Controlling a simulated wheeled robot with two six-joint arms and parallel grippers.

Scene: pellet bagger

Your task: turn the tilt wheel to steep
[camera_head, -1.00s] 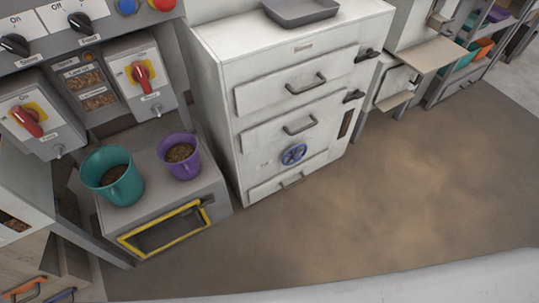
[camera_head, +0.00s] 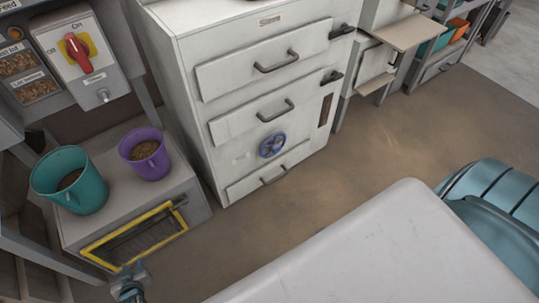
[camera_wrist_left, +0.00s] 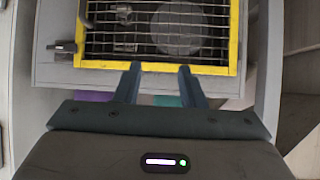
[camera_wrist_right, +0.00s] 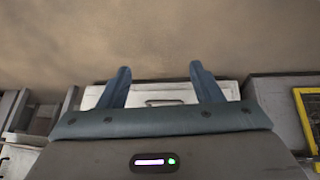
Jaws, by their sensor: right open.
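The tilt wheel is a blue handwheel (camera_head: 272,145) on the front of the white cabinet (camera_head: 185,70), between the middle drawer and the lowest one. "Steep" cannot be read on it at this size. My left gripper (camera_head: 132,270) shows at the bottom left of the head view, well below and left of the wheel. In the left wrist view its fingers (camera_wrist_left: 158,76) are apart and empty, before a yellow-framed grille (camera_wrist_left: 155,68). My right gripper (camera_wrist_right: 160,76) is open and empty, with a white drawer front (camera_wrist_right: 165,98) beyond it. The wheel is not seen in either wrist view.
A teal bucket (camera_head: 85,195) and a purple bucket (camera_head: 152,168) stand on a grey box left of the cabinet. A red-handled switch (camera_head: 78,55) is above them. Brown floor (camera_head: 440,130) lies open to the right of the cabinet.

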